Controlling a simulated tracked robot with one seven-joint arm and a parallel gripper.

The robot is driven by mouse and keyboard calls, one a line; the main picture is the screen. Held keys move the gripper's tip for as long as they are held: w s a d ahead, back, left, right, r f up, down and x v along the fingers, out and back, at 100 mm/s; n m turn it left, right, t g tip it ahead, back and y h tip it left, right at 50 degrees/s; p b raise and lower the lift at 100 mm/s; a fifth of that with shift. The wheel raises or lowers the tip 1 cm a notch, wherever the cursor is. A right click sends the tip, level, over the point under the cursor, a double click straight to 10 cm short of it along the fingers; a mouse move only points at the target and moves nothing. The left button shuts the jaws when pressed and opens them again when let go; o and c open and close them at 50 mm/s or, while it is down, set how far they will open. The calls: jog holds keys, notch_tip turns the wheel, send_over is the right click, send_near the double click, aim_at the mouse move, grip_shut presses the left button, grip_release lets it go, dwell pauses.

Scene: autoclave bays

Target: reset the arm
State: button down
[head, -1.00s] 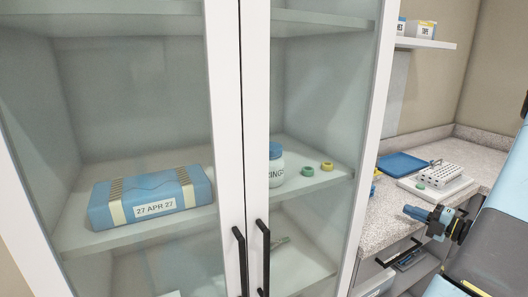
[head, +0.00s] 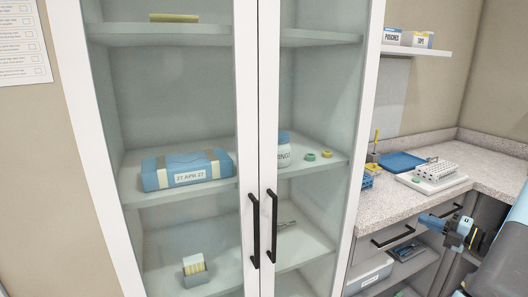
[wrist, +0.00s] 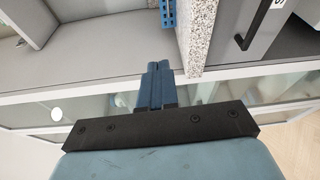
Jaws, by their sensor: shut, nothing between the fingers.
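My arm is folded at the right of the head view, and my gripper (head: 428,219) points left in front of the counter's lower cupboards. In the wrist view my gripper (wrist: 158,68) shows its two blue fingers pressed together with nothing between them. The fingertips appear close to the edge of a speckled counter (wrist: 196,40), but I cannot tell the gap.
A glass-fronted cabinet (head: 264,120) with both doors shut stands ahead; a dated blue pack (head: 160,180) lies inside. On the counter (head: 385,208) at right are a blue tray (head: 402,161) and a white rack (head: 438,170). A drawer handle (head: 393,236) juts below.

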jog(key=s+a+r+n+g+h, duration=0.1)
jog(key=s+a+r+n+g, duration=0.2)
jog(key=a+n, duration=0.45)
jog(key=s+a+r+n+g, duration=0.1)
jog(key=a+r+n+g, duration=0.35)
jog(key=a+n, duration=0.3)
jog(key=s+a+r+n+g+h, duration=0.1)
jog(key=s+a+r+n+g, duration=0.2)
jog(key=a+n, duration=0.45)
jog(key=s+a+r+n+t+h, duration=0.1)
jog(key=s+r+n+h, duration=0.3)
jog(key=n, duration=0.7)
jog(key=s+a+r+n+t+h, duration=0.1)
jog(key=s+a+r+n+h, duration=0.3)
jog(key=s+n, duration=0.4)
notch_tip(320, 180, up, 2)
jog(key=n+h, duration=0.1)
jog(key=n, duration=0.3)
jog(key=shift+s+a, duration=0.3)
jog(key=shift+s, duration=0.05)
